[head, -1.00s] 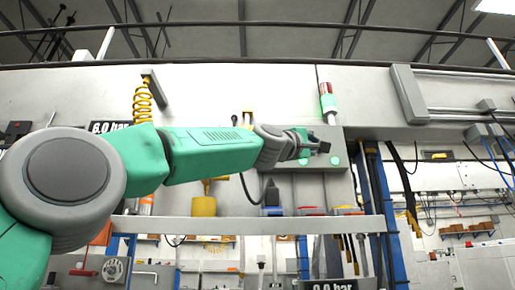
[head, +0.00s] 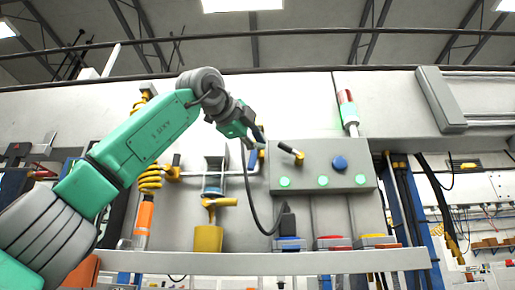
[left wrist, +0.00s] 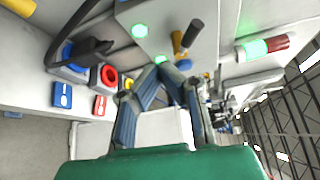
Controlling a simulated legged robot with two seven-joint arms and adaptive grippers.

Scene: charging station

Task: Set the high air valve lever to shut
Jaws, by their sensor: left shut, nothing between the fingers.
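My left gripper (head: 254,137) is raised in front of the wall panel at the left edge of a grey control box (head: 310,172). In the left wrist view its two blue-grey fingers (left wrist: 168,72) meet at the tips with nothing between them. A lever with a black and yellow handle (head: 291,153) projects from the box's upper left, just right of the gripper. In the left wrist view this black-and-yellow lever (left wrist: 190,38) is beyond the fingertips, seemingly apart from them. A yellow valve handle (head: 172,172) sits on a pipe farther left. No label shows which lever is the high air valve.
The box carries a blue knob (head: 340,163) and green lights (head: 323,181). A black cable (head: 253,205) hangs below the gripper to a plug. A grey shelf (head: 280,262) runs below.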

